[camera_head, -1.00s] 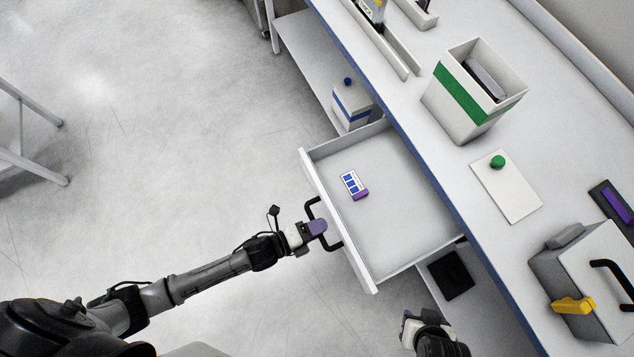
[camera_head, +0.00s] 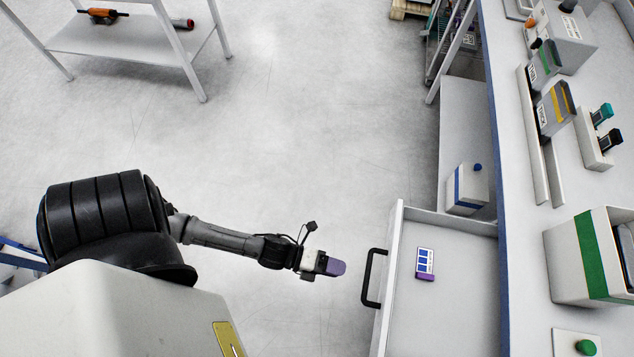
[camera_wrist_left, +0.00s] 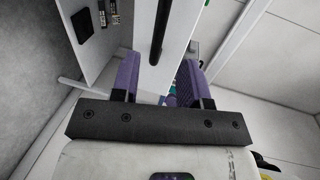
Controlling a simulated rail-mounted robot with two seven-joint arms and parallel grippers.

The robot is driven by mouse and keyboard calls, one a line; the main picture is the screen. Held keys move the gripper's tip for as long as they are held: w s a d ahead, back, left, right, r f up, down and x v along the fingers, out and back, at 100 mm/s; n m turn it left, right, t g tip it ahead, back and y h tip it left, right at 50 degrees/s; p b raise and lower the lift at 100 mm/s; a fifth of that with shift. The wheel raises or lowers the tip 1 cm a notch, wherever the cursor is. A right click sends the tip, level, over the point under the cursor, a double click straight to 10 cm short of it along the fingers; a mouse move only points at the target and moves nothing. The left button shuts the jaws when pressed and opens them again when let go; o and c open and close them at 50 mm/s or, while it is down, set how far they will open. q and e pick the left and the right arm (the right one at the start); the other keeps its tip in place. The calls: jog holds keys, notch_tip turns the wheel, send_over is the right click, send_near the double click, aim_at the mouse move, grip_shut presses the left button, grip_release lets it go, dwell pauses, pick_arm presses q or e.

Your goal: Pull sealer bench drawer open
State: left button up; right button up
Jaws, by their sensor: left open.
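The sealer bench drawer (camera_head: 462,278) is pulled out from the bench, its inside showing in the head view. Its black bar handle (camera_head: 372,278) is on the drawer's left-hand front. In the drawer lies a small white box with blue squares and a purple end (camera_head: 425,264). My left gripper (camera_head: 334,267) is left of the handle, apart from it, and holds nothing. In the left wrist view its two purple-padded fingers (camera_wrist_left: 158,80) are spread, with the dark handle bar (camera_wrist_left: 160,32) beyond them. My right gripper is not in view.
A white container with a blue band (camera_head: 467,187) stands on the lower shelf. Open floor lies left of the drawer.

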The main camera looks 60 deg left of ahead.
pick_arm(q)
jog(key=shift+v, duration=2.4)
